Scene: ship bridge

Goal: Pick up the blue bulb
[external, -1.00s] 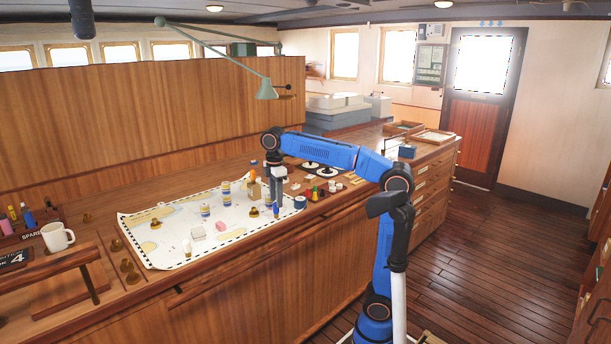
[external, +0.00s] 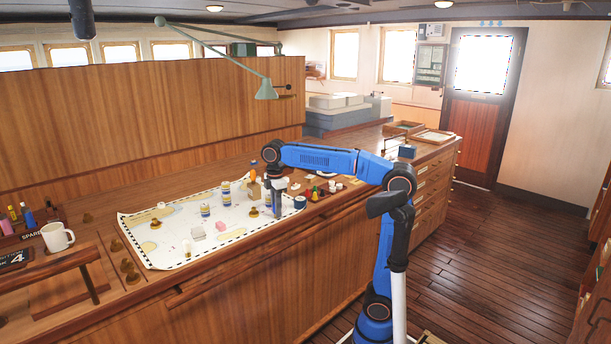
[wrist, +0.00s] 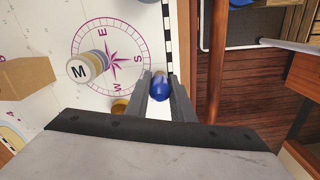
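The blue bulb (wrist: 160,88) stands near the right edge of the white chart (wrist: 40,25), beside the printed compass rose. In the wrist view it sits between the two fingers of my gripper (wrist: 160,92). The fingers are spread on both sides of it, and I see no clear closing on it. In the external view my gripper (external: 276,205) points straight down at the chart's right end, low over the surface. The bulb is mostly hidden by the fingers there.
A striped cylinder marked M (wrist: 78,69) and a tan block (wrist: 25,78) stand left of my gripper. A brass piece (wrist: 120,106) is close by on the left. A round blue-and-dark item (external: 299,203) is to the right. A white mug (external: 57,237) is far left.

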